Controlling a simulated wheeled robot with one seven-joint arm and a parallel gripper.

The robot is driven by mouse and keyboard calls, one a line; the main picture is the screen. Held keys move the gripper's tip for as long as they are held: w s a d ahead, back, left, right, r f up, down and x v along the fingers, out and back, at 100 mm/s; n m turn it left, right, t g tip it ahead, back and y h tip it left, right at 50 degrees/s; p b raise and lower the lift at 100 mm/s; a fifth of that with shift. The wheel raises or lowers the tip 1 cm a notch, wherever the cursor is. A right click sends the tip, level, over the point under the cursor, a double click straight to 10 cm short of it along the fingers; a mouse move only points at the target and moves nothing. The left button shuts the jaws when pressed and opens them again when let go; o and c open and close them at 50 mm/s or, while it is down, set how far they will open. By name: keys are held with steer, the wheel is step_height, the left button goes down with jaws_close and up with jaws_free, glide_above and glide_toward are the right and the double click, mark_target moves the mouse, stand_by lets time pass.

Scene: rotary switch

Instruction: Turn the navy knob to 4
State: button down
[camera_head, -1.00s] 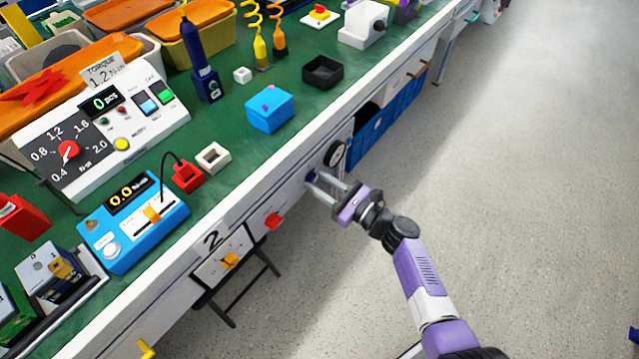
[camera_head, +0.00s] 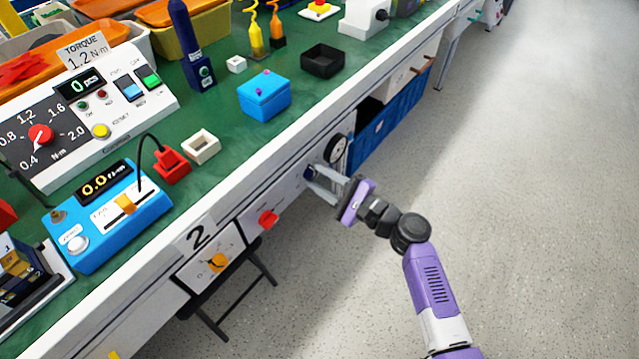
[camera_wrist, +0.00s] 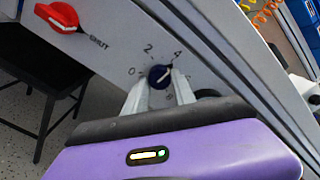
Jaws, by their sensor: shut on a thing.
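The navy knob (camera_wrist: 159,75) sits on the light panel in the wrist view, with 0, 2 and 4 printed around it. A pale mark on it points up and right, roughly toward the 4; its exact alignment is hard to tell. My gripper (camera_wrist: 160,85) is shut on the knob, one finger on each side. In the head view the navy knob (camera_head: 309,173) is a small dark spot on the bench front, partly hidden by the fingertips of my gripper (camera_head: 314,180).
A red knob marked SHUT (camera_wrist: 58,17) lies left of the navy knob. A black-and-white dial (camera_head: 335,148) is just right of my fingers on the bench front. An orange knob (camera_head: 217,262) is further left.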

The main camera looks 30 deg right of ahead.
steer(key=shift+f+n+b, duration=0.15)
steer(key=shift+n+b, duration=0.35)
steer(key=shift+n, duration=0.2)
steer(key=c, duration=1)
jaws_free()
steer(key=shift+c, duration=0.2)
steer(key=shift+s, duration=0.1)
steer(key=v, duration=0.7)
steer(key=shift+s, duration=0.3)
steer(key=shift+d, duration=0.2)
